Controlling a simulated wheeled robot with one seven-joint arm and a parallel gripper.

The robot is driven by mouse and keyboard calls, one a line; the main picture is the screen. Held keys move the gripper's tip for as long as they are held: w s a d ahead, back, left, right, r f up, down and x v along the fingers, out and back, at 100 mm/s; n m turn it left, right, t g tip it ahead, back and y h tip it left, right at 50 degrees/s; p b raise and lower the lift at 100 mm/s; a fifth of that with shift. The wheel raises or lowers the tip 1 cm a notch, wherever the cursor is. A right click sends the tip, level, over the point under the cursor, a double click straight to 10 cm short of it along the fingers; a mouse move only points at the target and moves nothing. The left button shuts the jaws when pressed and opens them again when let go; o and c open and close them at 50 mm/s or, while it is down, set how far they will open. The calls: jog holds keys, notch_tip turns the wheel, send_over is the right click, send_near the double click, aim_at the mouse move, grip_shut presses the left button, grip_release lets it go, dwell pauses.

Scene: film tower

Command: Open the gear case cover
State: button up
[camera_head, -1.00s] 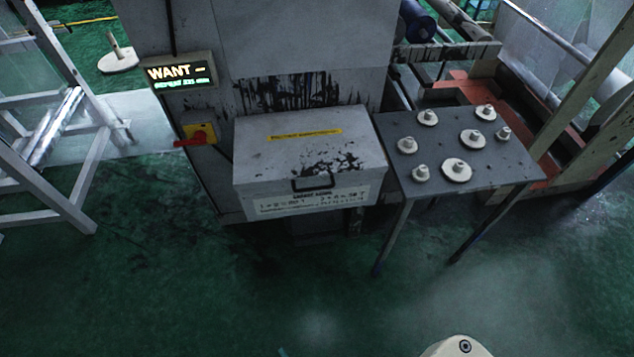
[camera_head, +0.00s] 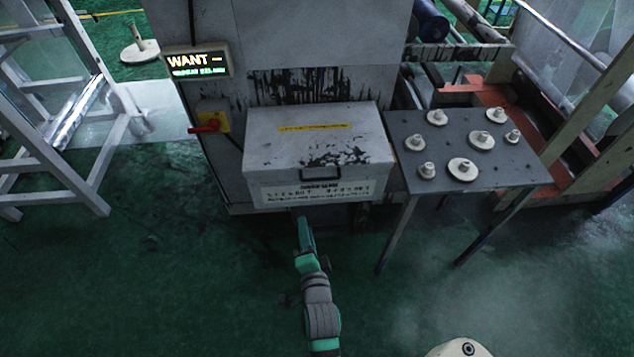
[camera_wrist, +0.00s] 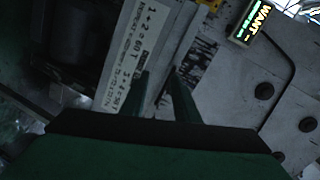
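The gear case (camera_head: 290,190) is a grey box on the front of the machine, with a white printed label on its front. Its cover (camera_head: 270,150) is shut, with a yellow strip and worn dark patches on top. A dark handle (camera_head: 320,174) sits at the cover's front edge. My gripper (camera_head: 302,214) is just below the label, in front of the case. In the wrist view the two green fingers of my gripper (camera_wrist: 161,84) stand apart with nothing between them. The label (camera_wrist: 130,50) shows there just beyond the fingers; I cannot make out the handle.
A dark table (camera_head: 470,178) with several pale gears stands right of the case. A red switch (camera_head: 208,126) and a lit display (camera_head: 196,63) are to its left. A white frame (camera_head: 85,150) stands at far left. The green floor in front is mostly clear.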

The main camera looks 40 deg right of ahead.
aim_at(320, 179)
jog(key=w+d+r+m+h, duration=0.1)
jog(key=w+d+r+m, duration=0.25)
jog(key=d, duration=0.45)
jog(key=shift+m, duration=0.35)
jog(key=x, duration=1)
jog(key=shift+d+f, duration=0.35)
jog(key=shift+f, duration=0.05)
jog(key=shift+c, duration=0.7)
